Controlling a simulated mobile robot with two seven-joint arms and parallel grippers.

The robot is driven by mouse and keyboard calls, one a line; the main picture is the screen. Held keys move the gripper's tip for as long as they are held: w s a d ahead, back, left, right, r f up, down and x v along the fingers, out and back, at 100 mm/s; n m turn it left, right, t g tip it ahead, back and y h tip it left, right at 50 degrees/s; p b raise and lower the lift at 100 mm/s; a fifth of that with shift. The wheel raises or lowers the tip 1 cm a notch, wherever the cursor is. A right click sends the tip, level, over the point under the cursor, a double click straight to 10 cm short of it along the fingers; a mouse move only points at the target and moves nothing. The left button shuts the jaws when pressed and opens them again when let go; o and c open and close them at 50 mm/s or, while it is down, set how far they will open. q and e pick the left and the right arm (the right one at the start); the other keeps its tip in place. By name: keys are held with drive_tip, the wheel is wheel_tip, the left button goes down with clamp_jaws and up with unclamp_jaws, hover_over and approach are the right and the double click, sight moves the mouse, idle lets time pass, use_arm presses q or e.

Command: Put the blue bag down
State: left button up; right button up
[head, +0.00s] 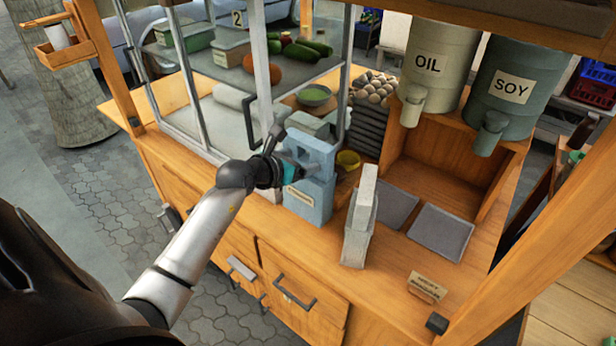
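The blue bag (316,196) is upright with a narrower top and a pale label on its front. It is at the front of the wooden counter (385,262), right of the glass case. My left gripper (290,168) reaches it from the left and appears shut on its upper part. The fingertips are partly hidden against the bag. I cannot tell whether the bag's base touches the counter or hangs just above it. My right gripper is not in view.
A grey-white bag (357,246) stands close to the right. Two grey trays (441,232) lie beyond it, with a small sign (427,287) in front. The glass case (199,125) is close on the left. OIL (437,66) and SOY (515,88) containers stand above.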

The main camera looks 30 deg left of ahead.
use_arm(q)
drive_tip(key=shift+f+b, duration=0.65)
drive_tip(key=shift+f, duration=1.75)
drive_tip(key=o, duration=1.2)
drive_tip(key=shift+f, duration=0.1)
drive_tip(key=shift+c, duration=0.2)
drive_tip(key=p+v, duration=0.1)
drive_tip(key=v, duration=1.1)
drive_tip(key=shift+r+p, duration=0.2)
drive_tip(key=shift+p, duration=0.15)
